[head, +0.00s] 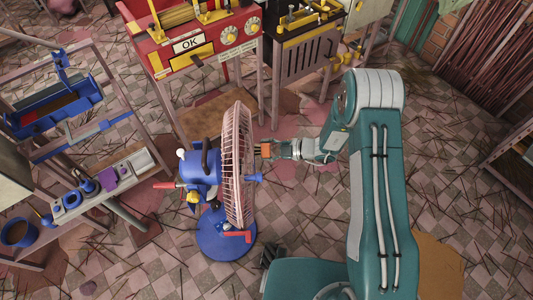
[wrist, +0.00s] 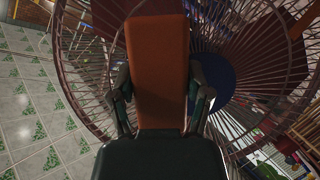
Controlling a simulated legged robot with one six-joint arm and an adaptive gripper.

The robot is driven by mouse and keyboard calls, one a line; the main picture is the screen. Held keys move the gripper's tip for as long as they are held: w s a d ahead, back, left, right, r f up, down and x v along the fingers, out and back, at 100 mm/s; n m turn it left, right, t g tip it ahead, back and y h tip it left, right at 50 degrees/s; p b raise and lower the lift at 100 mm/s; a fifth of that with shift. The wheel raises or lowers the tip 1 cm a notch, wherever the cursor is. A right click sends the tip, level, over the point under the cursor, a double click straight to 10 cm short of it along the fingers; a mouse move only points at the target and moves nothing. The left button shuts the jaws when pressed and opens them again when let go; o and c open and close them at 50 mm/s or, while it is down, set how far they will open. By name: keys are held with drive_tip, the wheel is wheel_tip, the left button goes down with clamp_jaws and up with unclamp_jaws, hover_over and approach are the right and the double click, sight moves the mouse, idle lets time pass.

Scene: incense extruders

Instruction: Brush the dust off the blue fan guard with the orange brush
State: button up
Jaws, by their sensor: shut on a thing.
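A standing fan with a blue base (head: 226,236) and blue motor housing (head: 200,166) is on the floor in the middle of the head view. Its round wire fan guard (head: 238,165) looks pinkish there and reddish-brown in the wrist view (wrist: 85,60), rather than blue. My gripper (head: 276,150) is to the right of the guard, shut on the orange brush (wrist: 158,65). The brush also shows in the head view (head: 265,150), its end close to the guard's front. I cannot tell whether it touches the wires. Its bristles are hidden.
A red machine (head: 200,45) with an OK sign and a dark machine (head: 303,60) stand behind the fan. A rack (head: 125,200) with tools is at the left. The tiled floor (head: 450,170) at right is strewn with thin sticks.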

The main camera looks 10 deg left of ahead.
sight(267, 157)
drive_tip(key=shift+w+a, duration=0.25)
drive_tip(key=shift+w, duration=0.7)
drive_tip(key=shift+w+a, duration=0.25)
drive_tip(key=shift+w, duration=0.65)
drive_tip(key=shift+a+r, duration=0.1)
drive_tip(key=shift+r, duration=0.7)
drive_tip(key=shift+s+d, duration=0.4)
drive_tip(key=shift+s, duration=0.85)
drive_tip(key=shift+s+d, duration=0.35)
drive_tip(key=shift+s, duration=0.85)
drive_tip(key=shift+s+d, duration=0.4)
drive_tip(key=shift+s, duration=0.85)
drive_tip(key=shift+s+d, duration=0.25)
drive_tip(key=shift+s, duration=0.65)
drive_tip(key=shift+s+d, duration=0.2)
drive_tip(key=shift+s, duration=0.7)
drive_tip(key=shift+d, duration=0.1)
drive_tip(key=shift+w+d, duration=0.25)
drive_tip(key=shift+d, duration=0.65)
drive_tip(key=shift+w+d, duration=0.3)
drive_tip(key=shift+d, duration=0.65)
drive_tip(key=shift+w+d, duration=0.25)
drive_tip(key=shift+d, duration=0.65)
drive_tip(key=shift+d, duration=0.1)
drive_tip(key=shift+w+d, duration=0.2)
drive_tip(key=shift+d, duration=0.5)
drive_tip(key=shift+w+d, duration=0.2)
drive_tip(key=shift+d, duration=0.45)
